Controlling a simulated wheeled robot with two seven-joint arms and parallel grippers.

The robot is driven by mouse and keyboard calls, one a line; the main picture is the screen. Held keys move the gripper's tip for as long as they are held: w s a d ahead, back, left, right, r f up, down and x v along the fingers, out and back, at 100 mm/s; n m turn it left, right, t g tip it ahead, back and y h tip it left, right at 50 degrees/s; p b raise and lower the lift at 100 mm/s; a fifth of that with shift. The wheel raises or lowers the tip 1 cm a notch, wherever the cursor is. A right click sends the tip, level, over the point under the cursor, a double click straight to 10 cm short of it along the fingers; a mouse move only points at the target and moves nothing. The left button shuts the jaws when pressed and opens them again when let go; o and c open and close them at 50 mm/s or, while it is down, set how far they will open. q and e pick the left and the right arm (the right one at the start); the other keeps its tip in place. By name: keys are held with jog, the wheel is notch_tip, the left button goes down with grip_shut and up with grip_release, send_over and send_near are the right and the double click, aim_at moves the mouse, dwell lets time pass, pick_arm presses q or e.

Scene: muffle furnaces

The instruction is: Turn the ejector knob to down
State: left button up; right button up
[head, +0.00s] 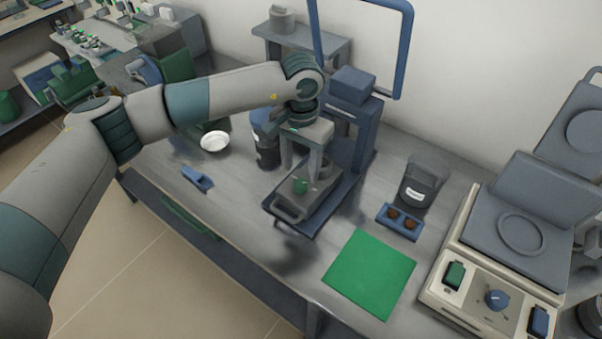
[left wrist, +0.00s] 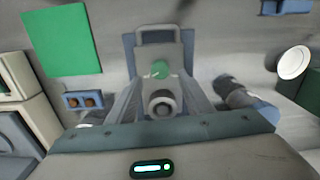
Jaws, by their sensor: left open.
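The press (head: 355,135) is a blue-grey stand on the bench with a base plate and a loop handle at its front. A small green knob (head: 300,185) sits on its base; I take it to be the ejector knob. It also shows in the left wrist view (left wrist: 160,69), beyond a round grey post (left wrist: 162,103). My left gripper (head: 302,168) is open and points down over the base, just behind the green knob. In the left wrist view its fingers (left wrist: 162,92) stand either side of the post. I cannot tell whether they touch anything. My right gripper is out of view.
A blue tube frame (head: 408,50) rises behind the press. A dark jar (head: 266,150) and white dish (head: 214,141) stand left. A green mat (head: 369,273), a blue holder (head: 387,215) and a cream appliance (head: 440,285) with a blue knob lie right. The mat is bare.

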aim_at(301, 182)
pick_arm(q)
jog(key=shift+f+p, duration=0.65)
jog(key=shift+f, duration=1.9)
jog(key=c, duration=1.1)
jog(key=shift+o, duration=0.2)
